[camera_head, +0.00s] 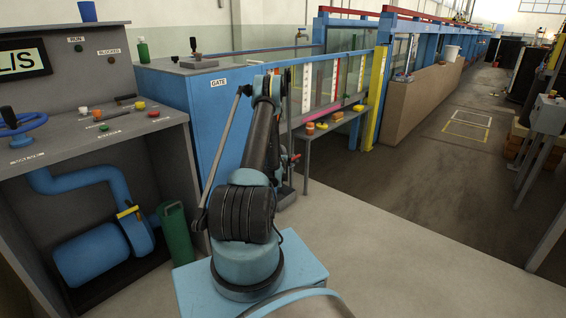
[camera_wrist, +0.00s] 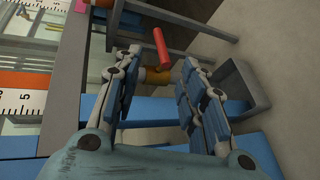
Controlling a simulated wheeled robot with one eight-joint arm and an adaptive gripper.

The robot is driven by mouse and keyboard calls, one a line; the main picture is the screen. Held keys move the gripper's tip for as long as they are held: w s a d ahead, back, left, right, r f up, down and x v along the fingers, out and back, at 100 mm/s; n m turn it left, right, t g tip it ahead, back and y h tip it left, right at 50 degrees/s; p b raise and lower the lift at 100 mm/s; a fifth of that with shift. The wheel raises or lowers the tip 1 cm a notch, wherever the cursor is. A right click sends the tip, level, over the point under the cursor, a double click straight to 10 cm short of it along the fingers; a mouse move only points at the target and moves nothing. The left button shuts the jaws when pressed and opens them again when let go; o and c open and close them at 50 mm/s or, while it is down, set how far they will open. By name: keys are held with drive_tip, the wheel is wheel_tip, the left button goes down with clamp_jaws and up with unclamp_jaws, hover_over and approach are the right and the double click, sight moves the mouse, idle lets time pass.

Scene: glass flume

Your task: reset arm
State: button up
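My arm stands folded in the head view, rising from its blue base to a raised elbow (camera_head: 265,85). My gripper (camera_wrist: 160,62) shows in the wrist view with its two jointed fingers spread apart, open. Nothing is seen gripped between them. A red handle (camera_wrist: 161,48) and a brass-coloured fitting (camera_wrist: 157,76) appear beyond and between the fingers; whether a finger touches the fitting I cannot tell. In the head view the fingers cannot be made out clearly behind my arm.
The blue flume wall (camera_head: 190,105) and a small side bench (camera_head: 335,122) stand close to my arm. A control console (camera_head: 60,150) and a green can (camera_head: 175,235) are at left. A grey open bin (camera_wrist: 243,88) is right of the fingers.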

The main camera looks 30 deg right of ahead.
drive_tip(key=a+r+m+g+y, duration=0.1)
drive_tip(key=a+r, duration=0.5)
drive_tip(key=r, duration=0.3)
drive_tip(key=a+r+m+y, duration=0.1)
drive_tip(key=a+r+m, duration=0.1)
drive_tip(key=a+r, duration=0.55)
drive_tip(key=s+a+r+m+g+y, duration=0.1)
drive_tip(key=s+a+r+y, duration=0.1)
drive_tip(key=s+a+r, duration=0.45)
drive_tip(key=s+a+r+m+g+y, duration=0.1)
drive_tip(key=s+a+r, duration=0.3)
drive_tip(key=a+r, duration=0.45)
drive_tip(key=s+a+r+m+g+y, duration=0.2)
drive_tip(key=s+a+r+m+y, duration=0.1)
drive_tip(key=s+a, duration=1.4)
drive_tip(key=s+a+f, duration=0.2)
drive_tip(key=s, duration=0.6)
drive_tip(key=s+a+f+m+g+y, duration=0.1)
drive_tip(key=s+a+f, duration=0.1)
drive_tip(key=s, duration=0.7)
drive_tip(key=s+a+f+g+y, duration=0.1)
drive_tip(key=s+a, duration=0.3)
drive_tip(key=s, duration=0.4)
drive_tip(key=shift+s+a+f, duration=0.15)
drive_tip(key=shift+s+f, duration=0.1)
drive_tip(key=shift+f, duration=0.55)
